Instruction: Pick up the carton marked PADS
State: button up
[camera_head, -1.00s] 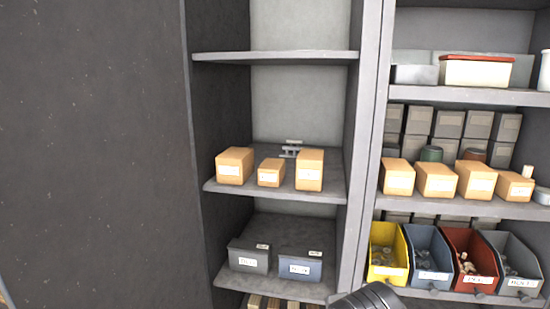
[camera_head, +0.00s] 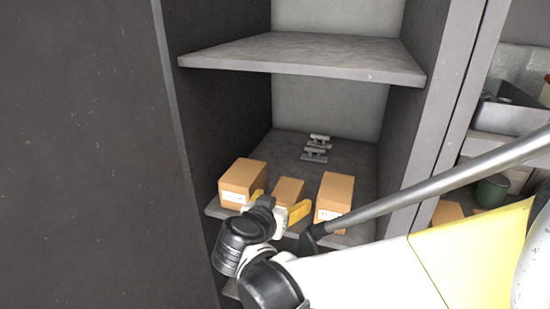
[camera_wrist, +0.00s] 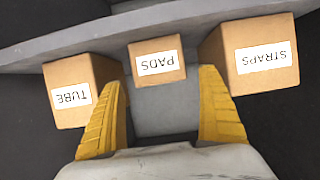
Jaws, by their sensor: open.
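The PADS carton (camera_wrist: 157,57) is the small middle one of three tan cartons on a grey shelf. Its white label appears upside down in the wrist view. In the head view the PADS carton (camera_head: 289,188) is partly hidden behind my gripper. My gripper (camera_head: 279,208) is at the shelf's front edge, facing this carton. In the wrist view its yellow fingers (camera_wrist: 163,80) are apart, with nothing held between them. The PADS carton lies beyond the fingertips, in line with the gap.
Grey metal pieces (camera_head: 317,148) lie behind. An upper shelf (camera_head: 300,56) and cabinet walls enclose the space.

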aim_at(287, 194)
jog(key=x, duration=0.5)
jog(key=shift+w, duration=0.45)
jog(key=shift+s, duration=0.15)
jog(key=c, duration=1.5)
